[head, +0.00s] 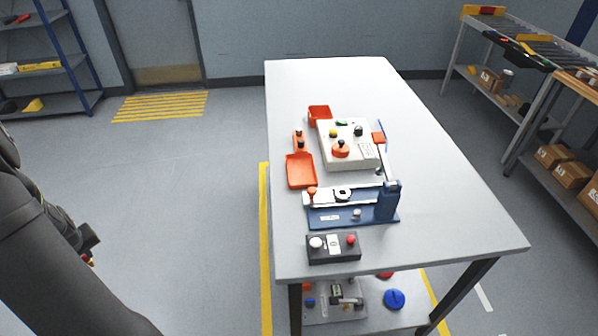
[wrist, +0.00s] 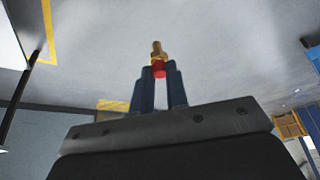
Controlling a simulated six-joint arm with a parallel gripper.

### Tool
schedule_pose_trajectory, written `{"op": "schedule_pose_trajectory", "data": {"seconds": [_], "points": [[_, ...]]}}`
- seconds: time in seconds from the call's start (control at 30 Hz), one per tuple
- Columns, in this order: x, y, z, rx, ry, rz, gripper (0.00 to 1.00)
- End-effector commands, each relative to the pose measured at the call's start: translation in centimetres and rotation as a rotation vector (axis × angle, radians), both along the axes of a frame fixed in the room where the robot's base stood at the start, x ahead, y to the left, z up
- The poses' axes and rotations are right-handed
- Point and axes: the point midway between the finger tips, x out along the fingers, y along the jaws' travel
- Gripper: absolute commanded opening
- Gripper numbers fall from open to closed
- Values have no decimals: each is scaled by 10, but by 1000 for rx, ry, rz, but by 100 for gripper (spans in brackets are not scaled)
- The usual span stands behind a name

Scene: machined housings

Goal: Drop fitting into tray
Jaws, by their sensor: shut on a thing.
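My gripper (wrist: 160,76) is shut on a small fitting (wrist: 157,50) with a brass-coloured end and a red part, held between the tips of its blue fingers. In the head view the fitting is a tiny red and yellow spot (head: 89,260) at my gripper (head: 88,246), low on the left, over the floor and well apart from the table. An orange tray (head: 300,172) lies on the table's left side. A smaller orange bin (head: 319,112) stands behind it. I cannot tell which of the two the task means.
The white table (head: 420,205) carries a white housing (head: 349,148), a blue fixture with a lever (head: 387,203) and a black button box (head: 333,247) near the front. Small orange parts stand behind the tray. The table's right side and far end are clear.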

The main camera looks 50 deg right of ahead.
Motion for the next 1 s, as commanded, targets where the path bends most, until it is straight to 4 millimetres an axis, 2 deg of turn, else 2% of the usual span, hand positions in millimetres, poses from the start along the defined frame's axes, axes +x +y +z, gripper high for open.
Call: {"op": "schedule_pose_trajectory", "data": {"seconds": [0.47,0.57,0.67,0.77,1.0], "points": [[0,-1,0,0,-1,-1,0],[2,-7,1,-1,-1,-10,0],[7,-27,4,-2,-1,-39,0],[14,-61,9,-4,1,-86,0],[21,-172,24,-9,6,-227,0]]}}
